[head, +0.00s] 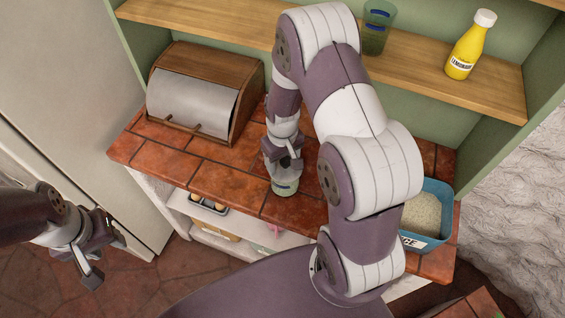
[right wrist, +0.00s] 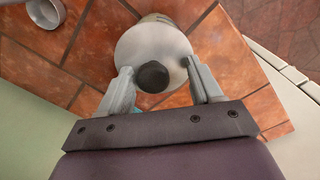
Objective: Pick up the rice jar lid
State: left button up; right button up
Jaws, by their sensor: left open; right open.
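The lid (right wrist: 135,45) is a pale round disc with a black knob (right wrist: 153,77), seen from above in the right wrist view. It sits on a jar (head: 285,187) near the counter's front edge; in the head view my gripper mostly hides the lid. My right gripper (right wrist: 157,72) is open over the lid, one finger on each side of the knob, with gaps between. It also shows in the head view (head: 284,172). My left gripper (head: 98,262) is open and empty, low at the left, in front of the fridge and away from the counter.
A blue bin (head: 440,192) of white grains, its label partly hidden, stands at the counter's right. A wooden bread box (head: 245,100) stands at the back left. The shelf (head: 420,78) holds a yellow bottle (head: 468,50) and a green glass (head: 377,25). Counter tiles left of the jar are clear.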

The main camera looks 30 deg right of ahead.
jog(key=shift+d+f, duration=0.1)
jog(key=shift+d, duration=0.2)
jog(key=shift+s+d, duration=0.1)
jog(key=shift+d, duration=0.1)
jog(key=shift+c, duration=1.1)
jog(key=shift+s, duration=0.15)
jog(key=c, duration=0.5)
jog(key=shift+a, duration=0.1)
jog(key=c, duration=0.4)
jog(key=shift+a, duration=0.2)
jog(key=shift+c, duration=0.2)
pick_arm(q)
jog(key=shift+s+d, duration=0.15)
jog(key=shift+d, duration=0.2)
jog(key=shift+d, duration=0.1)
pick_arm(e)
jog(key=shift+d, duration=0.15)
